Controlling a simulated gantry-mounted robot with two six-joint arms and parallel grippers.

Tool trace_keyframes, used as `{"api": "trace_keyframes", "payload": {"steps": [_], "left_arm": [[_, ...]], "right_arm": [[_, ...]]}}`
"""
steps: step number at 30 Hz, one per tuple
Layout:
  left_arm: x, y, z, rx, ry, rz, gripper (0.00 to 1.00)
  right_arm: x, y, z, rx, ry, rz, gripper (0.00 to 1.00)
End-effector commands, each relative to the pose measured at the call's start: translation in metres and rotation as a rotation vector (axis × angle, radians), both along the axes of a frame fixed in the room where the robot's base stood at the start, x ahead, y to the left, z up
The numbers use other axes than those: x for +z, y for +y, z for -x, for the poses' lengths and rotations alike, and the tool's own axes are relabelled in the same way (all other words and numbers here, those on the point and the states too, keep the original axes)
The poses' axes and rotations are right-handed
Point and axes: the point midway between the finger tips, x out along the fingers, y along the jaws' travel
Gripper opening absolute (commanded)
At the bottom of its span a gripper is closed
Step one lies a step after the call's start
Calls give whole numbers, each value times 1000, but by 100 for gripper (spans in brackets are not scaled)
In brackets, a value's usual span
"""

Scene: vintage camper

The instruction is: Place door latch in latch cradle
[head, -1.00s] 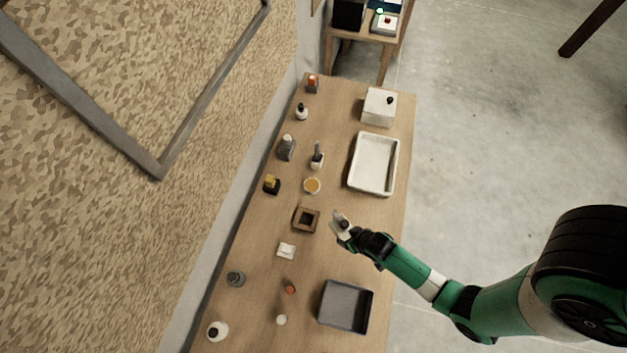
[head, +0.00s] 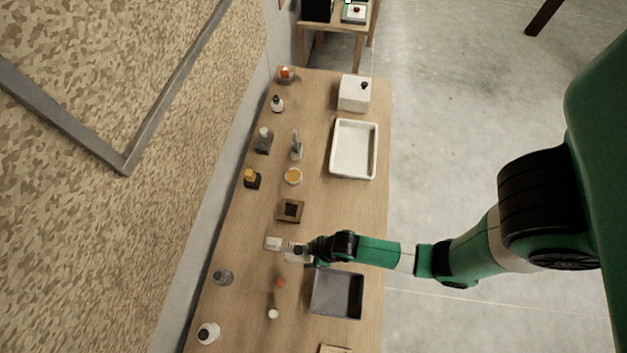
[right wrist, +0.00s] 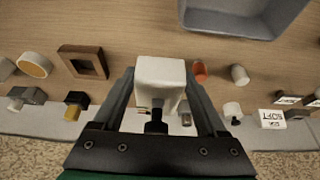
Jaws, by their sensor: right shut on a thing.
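My right gripper (head: 300,250) is shut on a pale block with a dark knob, which I take to be the door latch. In the right wrist view the latch (right wrist: 160,80) sits between the two fingers, its black part toward the palm. In the head view the gripper is at the right side of a small white square piece (head: 272,243); whether they touch I cannot tell. A brown square frame with a dark opening (head: 290,211) lies just beyond; it also shows in the right wrist view (right wrist: 83,62). Which piece is the latch cradle is unclear. My left gripper is out of view.
A grey tray (head: 337,312) lies just nearer than my right forearm. A white tray (head: 371,150) and white box (head: 354,93) stand farther back. Small bottles and an orange piece (head: 280,282) stand around. Bare table lies between the frame and the white tray.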

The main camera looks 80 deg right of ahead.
Motion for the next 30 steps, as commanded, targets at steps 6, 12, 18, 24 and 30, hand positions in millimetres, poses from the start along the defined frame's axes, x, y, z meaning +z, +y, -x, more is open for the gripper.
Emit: {"api": "trace_keyframes", "payload": {"steps": [6,12,18,24,30], "left_arm": [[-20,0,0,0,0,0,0],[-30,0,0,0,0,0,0],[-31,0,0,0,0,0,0],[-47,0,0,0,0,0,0],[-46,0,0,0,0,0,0]], "right_arm": [[-36,-52,-6,-12,0,-2,0],[-66,-77,-9,-5,-2,-1,0],[-71,-82,-10,0,-3,1,0],[-103,-86,-10,1,-1,-1,0],[-105,-86,-10,2,-2,1,0]]}}
